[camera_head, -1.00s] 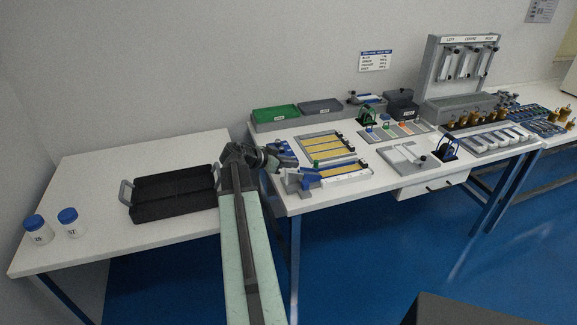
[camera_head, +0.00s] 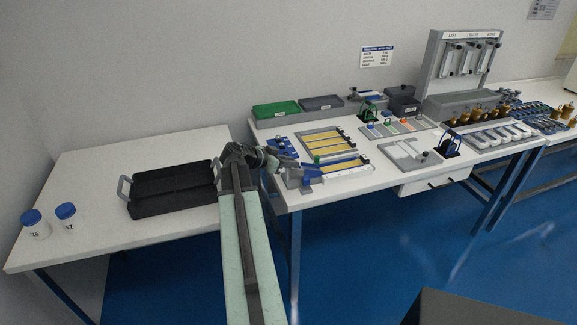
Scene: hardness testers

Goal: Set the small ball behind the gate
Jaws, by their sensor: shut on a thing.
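My gripper (camera_head: 287,171) is at the left front of the middle table, at the left end of a ramp-like track (camera_head: 340,173) with a yellow strip, a blue side and a white scale. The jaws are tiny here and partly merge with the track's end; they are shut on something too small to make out. I take it to be the small ball, but cannot confirm it. A blue-grey block (camera_head: 307,184) stands at the track's left end. A small green piece (camera_head: 317,160) sits by the track. I cannot tell which part is the gate.
A blue rack (camera_head: 282,146) and a yellow-striped tray (camera_head: 328,130) lie behind the track. Green (camera_head: 276,108) and grey (camera_head: 322,104) bins stand at the back. A black tray (camera_head: 172,205) and two blue-lidded jars (camera_head: 65,215) are on the left table.

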